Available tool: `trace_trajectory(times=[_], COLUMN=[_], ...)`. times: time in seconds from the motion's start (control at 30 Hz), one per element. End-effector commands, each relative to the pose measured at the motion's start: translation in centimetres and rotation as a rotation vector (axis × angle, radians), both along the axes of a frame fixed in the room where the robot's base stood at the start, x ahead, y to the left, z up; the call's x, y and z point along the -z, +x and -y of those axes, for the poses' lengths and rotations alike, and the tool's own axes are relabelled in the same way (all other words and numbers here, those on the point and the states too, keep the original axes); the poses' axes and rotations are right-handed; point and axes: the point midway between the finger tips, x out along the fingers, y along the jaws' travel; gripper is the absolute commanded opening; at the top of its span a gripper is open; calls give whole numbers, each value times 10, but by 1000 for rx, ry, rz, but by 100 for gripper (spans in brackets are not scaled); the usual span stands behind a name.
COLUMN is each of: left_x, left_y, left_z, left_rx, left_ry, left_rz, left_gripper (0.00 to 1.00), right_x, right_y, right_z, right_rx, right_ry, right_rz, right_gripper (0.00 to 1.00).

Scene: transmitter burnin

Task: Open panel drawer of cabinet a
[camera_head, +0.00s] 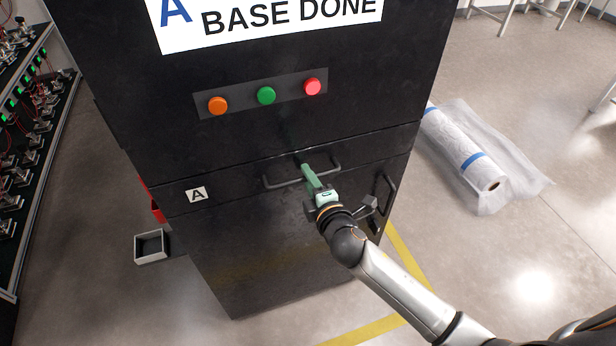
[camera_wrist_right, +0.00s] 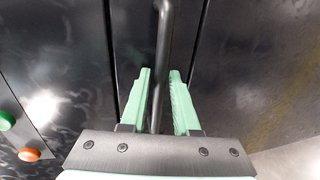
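Cabinet A (camera_head: 280,240) is a black cabinet with an "A" label (camera_head: 197,195) on its drawer front. The panel drawer (camera_head: 235,185) is a shallow front below the buttons and looks flush with the cabinet. Its dark bar handle (camera_head: 281,184) shows on both sides of my right gripper (camera_head: 306,170). In the right wrist view the handle bar (camera_wrist_right: 163,45) runs between the two green fingers (camera_wrist_right: 160,95). The fingers are apart, with a visible gap beside the bar. My left gripper is out of view.
Orange (camera_head: 218,106), green (camera_head: 266,95) and red (camera_head: 313,86) buttons sit above the drawer. A second handle (camera_head: 388,197) is at the cabinet's right side. A wrapped roll (camera_head: 462,155) lies on the floor at right. A small open bin (camera_head: 151,246) is at left.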

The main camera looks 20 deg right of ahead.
Motion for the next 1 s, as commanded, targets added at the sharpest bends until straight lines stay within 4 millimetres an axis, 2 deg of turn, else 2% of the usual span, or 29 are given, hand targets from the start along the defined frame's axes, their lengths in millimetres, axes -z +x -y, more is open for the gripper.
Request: trace_trajectory(times=[0.33,0.6,1.0], left_x=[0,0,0], left_y=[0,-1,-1], left_z=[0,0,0], left_rx=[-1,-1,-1], left_ry=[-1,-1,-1], left_rz=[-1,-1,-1], left_gripper=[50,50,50], right_x=[1,1,1], right_y=[4,4,4], right_z=[0,0,0], right_rx=[0,0,0], right_ry=[1,0,0], right_rz=[0,0,-1], right_gripper=[30,0,0])
